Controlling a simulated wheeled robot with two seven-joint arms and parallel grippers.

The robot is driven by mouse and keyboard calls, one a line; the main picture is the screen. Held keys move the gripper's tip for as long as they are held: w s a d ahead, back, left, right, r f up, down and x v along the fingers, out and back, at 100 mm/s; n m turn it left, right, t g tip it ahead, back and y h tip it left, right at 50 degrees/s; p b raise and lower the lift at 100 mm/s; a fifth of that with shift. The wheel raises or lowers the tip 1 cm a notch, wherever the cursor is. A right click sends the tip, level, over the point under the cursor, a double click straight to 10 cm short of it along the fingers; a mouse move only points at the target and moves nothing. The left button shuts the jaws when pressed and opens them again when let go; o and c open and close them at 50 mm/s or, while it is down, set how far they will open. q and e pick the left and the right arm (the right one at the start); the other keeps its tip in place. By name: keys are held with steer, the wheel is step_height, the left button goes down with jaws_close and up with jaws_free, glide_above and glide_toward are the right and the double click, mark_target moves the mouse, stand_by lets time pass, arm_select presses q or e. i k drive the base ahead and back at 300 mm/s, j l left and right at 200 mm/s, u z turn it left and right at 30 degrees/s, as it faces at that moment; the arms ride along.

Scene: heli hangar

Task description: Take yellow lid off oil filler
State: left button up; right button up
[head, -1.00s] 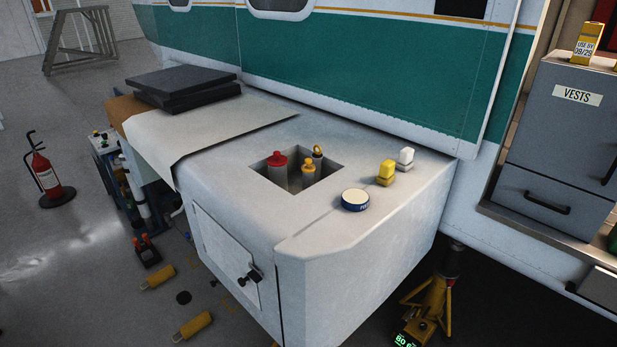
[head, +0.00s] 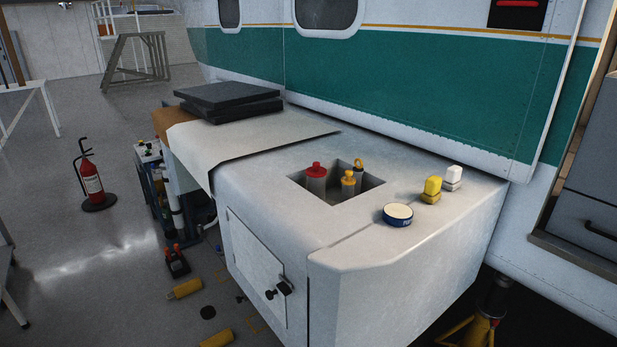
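A square recess (head: 336,197) is cut into the top of the white sponson (head: 270,238) on the helicopter's side. Inside stand a grey filler neck with a red cap (head: 316,168), a smaller one with a yellow lid (head: 348,176), and a thin yellow ring-topped piece (head: 358,165) behind it. The yellow lid sits on its neck at the front right of the recess. The lower ends of the necks are hidden by the recess edge. Neither of my grippers shows in the head view.
Dark pads (head: 229,100) lie on a pale mat (head: 250,139) at left. A fire extinguisher (head: 92,183) and yellow cylinders are on the floor.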

mark_target(348, 172)
steer(key=i+l+u, duration=0.1)
steer(key=l+u, duration=0.4)
steer(key=l, duration=0.3)
steer(key=l+u, duration=0.5)
steer(key=l, duration=0.25)
